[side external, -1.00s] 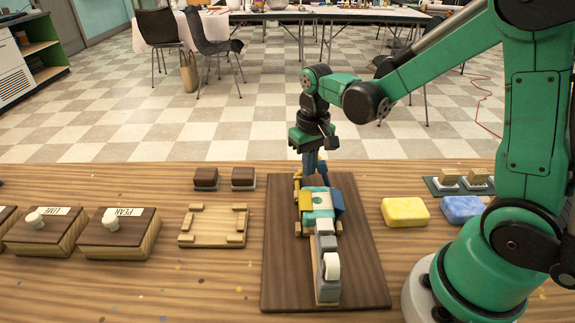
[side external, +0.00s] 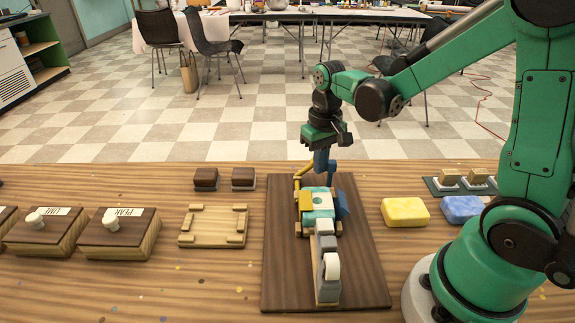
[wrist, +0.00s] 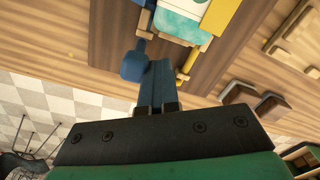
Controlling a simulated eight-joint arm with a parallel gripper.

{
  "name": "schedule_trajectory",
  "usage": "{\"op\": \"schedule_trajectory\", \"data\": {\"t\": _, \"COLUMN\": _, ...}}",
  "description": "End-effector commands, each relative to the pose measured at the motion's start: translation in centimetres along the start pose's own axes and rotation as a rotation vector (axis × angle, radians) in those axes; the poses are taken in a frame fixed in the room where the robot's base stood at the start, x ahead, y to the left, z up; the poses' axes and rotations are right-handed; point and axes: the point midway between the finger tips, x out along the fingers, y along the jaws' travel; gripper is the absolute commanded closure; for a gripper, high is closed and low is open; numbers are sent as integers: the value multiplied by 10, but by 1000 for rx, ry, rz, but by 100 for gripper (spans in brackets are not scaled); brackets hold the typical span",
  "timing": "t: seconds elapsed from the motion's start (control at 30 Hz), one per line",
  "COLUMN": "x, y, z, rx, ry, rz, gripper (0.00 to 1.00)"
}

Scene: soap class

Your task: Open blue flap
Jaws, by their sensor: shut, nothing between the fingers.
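A block with a white and teal wrapped top (side external: 320,201) sits in a wooden fixture on a dark brown board (side external: 287,270). The blue flap (side external: 342,206) is on its right side and leans outward to the right. The yellow flap (side external: 304,201) is on its left side. In the wrist view, a blue knob or lever end (wrist: 132,66) stands just left of my fingers, close to them or touching; I cannot tell which. My gripper (side external: 324,172) is shut and empty, low behind the block. Its blue fingers also show in the wrist view (wrist: 157,85).
A grey tape dispenser (side external: 327,262) stands in front of the block. Yellow (side external: 405,211) and blue (side external: 462,209) soap bars lie to the right. A wooden tray (side external: 213,226), brown blocks (side external: 206,178) and labelled boxes (side external: 120,233) are on the left.

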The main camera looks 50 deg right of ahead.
Motion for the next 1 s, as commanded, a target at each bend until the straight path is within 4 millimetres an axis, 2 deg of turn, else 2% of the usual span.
{"op": "schedule_trajectory", "data": {"t": 0.03, "x": 7, "y": 10, "z": 4, "rx": 11, "ry": 7, "rz": 24, "gripper": 100}}
{"op": "schedule_trajectory", "data": {"t": 0.2, "x": 8, "y": 16, "z": 7, "rx": 11, "ry": 10, "rz": 24, "gripper": 100}}
{"op": "schedule_trajectory", "data": {"t": 0.73, "x": 8, "y": 18, "z": 8, "rx": 9, "ry": 13, "rz": 24, "gripper": 100}}
{"op": "schedule_trajectory", "data": {"t": 1.0, "x": -9, "y": 14, "z": 8, "rx": 7, "ry": 9, "rz": 20, "gripper": 100}}
